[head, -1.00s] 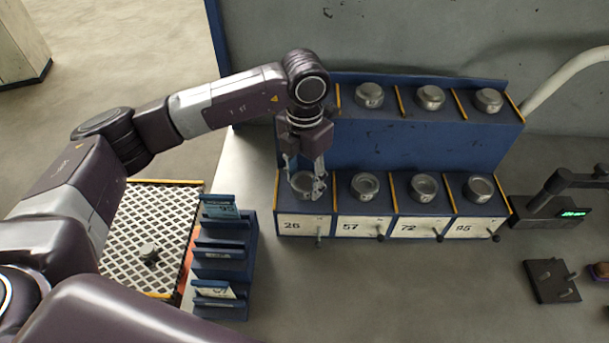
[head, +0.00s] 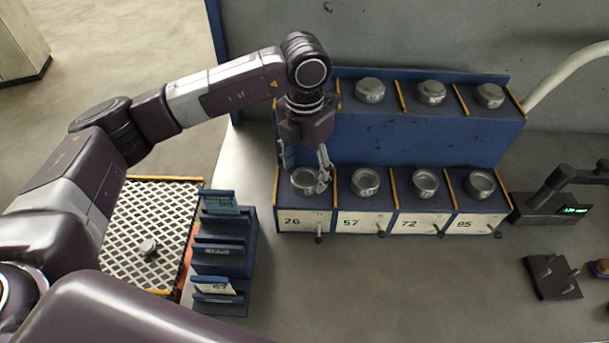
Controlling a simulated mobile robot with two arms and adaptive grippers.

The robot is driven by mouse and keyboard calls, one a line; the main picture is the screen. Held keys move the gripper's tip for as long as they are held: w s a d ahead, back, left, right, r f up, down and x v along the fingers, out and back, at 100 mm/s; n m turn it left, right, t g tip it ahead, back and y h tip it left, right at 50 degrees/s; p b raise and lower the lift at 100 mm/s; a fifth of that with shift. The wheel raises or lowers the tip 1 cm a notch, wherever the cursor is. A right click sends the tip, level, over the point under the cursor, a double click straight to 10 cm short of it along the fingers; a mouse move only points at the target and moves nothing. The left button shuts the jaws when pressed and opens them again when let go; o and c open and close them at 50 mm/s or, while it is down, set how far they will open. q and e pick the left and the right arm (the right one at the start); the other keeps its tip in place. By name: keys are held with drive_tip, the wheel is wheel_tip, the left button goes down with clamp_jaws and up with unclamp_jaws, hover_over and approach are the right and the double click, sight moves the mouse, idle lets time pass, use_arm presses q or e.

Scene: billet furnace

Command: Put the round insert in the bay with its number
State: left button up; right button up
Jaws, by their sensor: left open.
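A round grey metal insert (head: 305,184) sits in the lower-row bay marked 26 (head: 292,221). My left gripper (head: 304,172) is open just above it, its fingers spread to either side of it. I cannot tell whether a finger still touches it. Any number on the inserts is too small to read. My right gripper is not in view.
The blue rack (head: 420,147) has an upper shelf with more round pieces (head: 431,92); its left end is behind my arm. A blue card holder (head: 222,256) and a grid tray (head: 125,232) stand left. A scale (head: 555,207) and a pegged block (head: 552,277) stand right.

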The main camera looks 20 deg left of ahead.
sight(305, 179)
use_arm(q)
wheel_tip(305, 179, up, 10)
drive_tip(key=b, duration=0.3)
drive_tip(key=shift+r, duration=0.15)
